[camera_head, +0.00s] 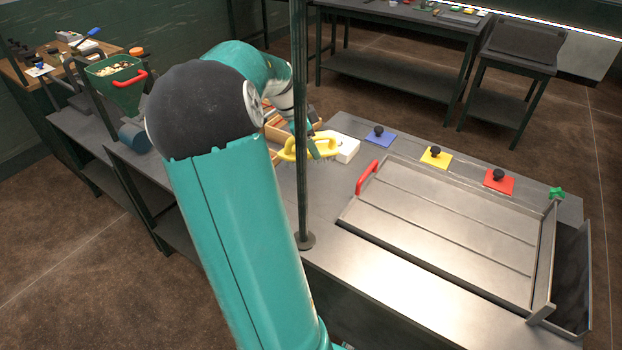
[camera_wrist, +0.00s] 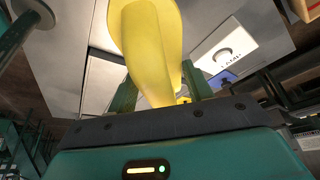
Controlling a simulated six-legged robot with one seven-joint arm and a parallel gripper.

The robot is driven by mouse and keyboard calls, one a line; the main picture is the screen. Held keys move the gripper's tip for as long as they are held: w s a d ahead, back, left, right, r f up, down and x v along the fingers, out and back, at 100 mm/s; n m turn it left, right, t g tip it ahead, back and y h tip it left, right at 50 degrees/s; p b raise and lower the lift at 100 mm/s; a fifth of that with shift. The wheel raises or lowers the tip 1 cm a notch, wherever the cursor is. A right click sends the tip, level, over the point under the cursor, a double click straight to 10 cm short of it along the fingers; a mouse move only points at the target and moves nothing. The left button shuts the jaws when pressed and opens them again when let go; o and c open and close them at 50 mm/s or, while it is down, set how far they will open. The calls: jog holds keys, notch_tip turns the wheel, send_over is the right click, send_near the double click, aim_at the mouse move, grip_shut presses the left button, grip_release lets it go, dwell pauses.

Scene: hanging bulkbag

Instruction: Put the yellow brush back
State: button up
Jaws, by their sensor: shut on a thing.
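The yellow brush (camera_head: 290,154) is held up above the grey workbench, left of the white block. Its rounded yellow handle fills the top middle of the wrist view (camera_wrist: 148,40). Dark bristles show at its right end in the head view. My gripper (camera_wrist: 158,88) is shut on the brush, with one dark green finger on each side of the yellow handle. In the head view the gripper is partly hidden behind the dark upright post and my own arm.
The dark post (camera_head: 301,190) stands close in front of the brush. A wooden holder (camera_head: 276,133) is just behind it, and a white block (camera_head: 346,148) is to its right. Blue (camera_head: 379,138), yellow (camera_head: 436,157) and red (camera_head: 487,181) knobbed plates line the bench behind a metal tray (camera_head: 440,230).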

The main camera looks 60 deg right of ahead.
aim_at(292, 139)
jog(key=f, duration=0.5)
jog(key=shift+a+f, duration=0.2)
jog(key=shift+f, duration=0.05)
jog(key=shift+a+f, duration=0.2)
jog(key=shift+d+f, duration=0.1)
jog(key=shift+f, duration=1.55)
jog(key=shift+f, duration=0.1)
jog(key=o, duration=0.9)
jog(key=shift+o, duration=0.2)
jog(key=v, duration=1.2)
jog(key=shift+s+r, duration=0.1)
jog(key=shift+r, duration=0.1)
